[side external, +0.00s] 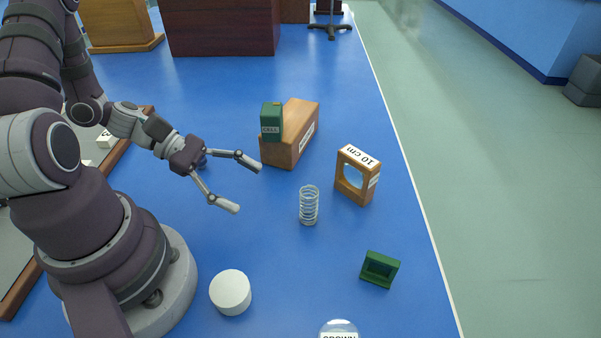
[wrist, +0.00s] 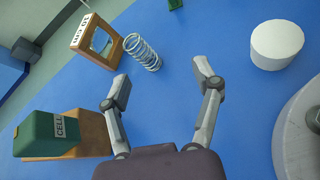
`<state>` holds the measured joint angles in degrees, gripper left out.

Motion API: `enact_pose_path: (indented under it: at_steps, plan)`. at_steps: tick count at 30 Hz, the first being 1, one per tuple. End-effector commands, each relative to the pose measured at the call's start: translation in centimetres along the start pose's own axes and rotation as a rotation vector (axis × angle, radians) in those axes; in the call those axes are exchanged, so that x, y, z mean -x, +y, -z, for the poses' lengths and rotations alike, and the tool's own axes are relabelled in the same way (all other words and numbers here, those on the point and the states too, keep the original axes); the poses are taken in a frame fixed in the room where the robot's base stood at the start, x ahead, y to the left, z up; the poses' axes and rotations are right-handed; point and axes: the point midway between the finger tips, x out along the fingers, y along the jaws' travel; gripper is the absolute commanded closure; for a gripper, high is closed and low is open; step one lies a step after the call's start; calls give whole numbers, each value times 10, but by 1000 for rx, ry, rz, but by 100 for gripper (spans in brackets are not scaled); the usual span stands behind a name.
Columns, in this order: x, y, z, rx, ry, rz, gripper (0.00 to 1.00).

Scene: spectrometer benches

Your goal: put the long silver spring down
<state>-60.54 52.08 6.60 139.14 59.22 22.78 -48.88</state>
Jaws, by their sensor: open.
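The long silver spring (side external: 309,205) stands upright on the blue bench, to the right of my gripper in the side view. In the wrist view the spring (wrist: 142,52) is ahead of my fingers and a little left of the gap between them. My gripper (side external: 250,188) is open, with its fingers spread wide and nothing between them. The gripper's two fingertips also show apart in the wrist view (wrist: 162,80). The spring is clear of both fingers.
A wooden block (side external: 300,135) with a green CELL box (side external: 271,122) stands behind the spring. A wooden "10 cm" lens frame (side external: 357,175) is close to its right. A green holder (side external: 380,268) and white cylinder (side external: 230,292) stand nearer the front. Bare bench lies between.

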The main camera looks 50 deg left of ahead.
Motion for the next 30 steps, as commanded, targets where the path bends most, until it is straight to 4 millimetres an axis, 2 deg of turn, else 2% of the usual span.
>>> enact_pose_path:
  at_steps: [1,3,6,8,12,17,22,25,30]
  plan:
    - [0,3,2,115,-49,-71,36]
    - [0,8,4,235,-103,-154,36]
    - [0,13,5,321,-146,-215,36]
    - [-7,16,4,337,-156,-222,36]
    - [-34,22,1,334,-156,-218,36]
    - [-55,27,-2,333,-154,-218,36]
    - [-87,35,-8,330,-153,-218,36]
    - [-97,38,-9,332,-152,-221,36]
    - [-98,38,-9,332,-151,-223,36]
